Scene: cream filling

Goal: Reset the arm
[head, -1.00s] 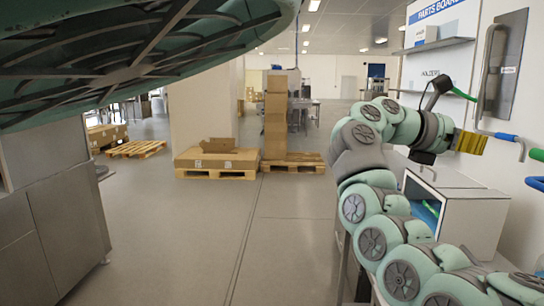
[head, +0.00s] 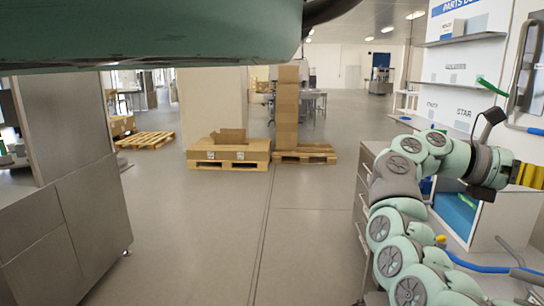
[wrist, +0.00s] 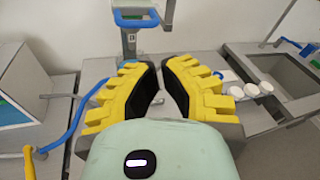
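My gripper (head: 528,175) shows at the right edge of the head view as yellow finger pads at the end of my green and grey arm. In the wrist view, my gripper (wrist: 162,90) has its two yellow and black fingers apart, with nothing between them. The arm is raised and bent, with the gripper toward the wall at the right.
A box with a blue interior (head: 456,212) stands behind my arm. A grey metal cabinet (head: 75,190) is at the left. Pallets with cardboard (head: 228,152) stand farther back, and the floor (head: 215,240) between is clear. White round items (wrist: 252,89) lie near a grey bin (wrist: 285,85).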

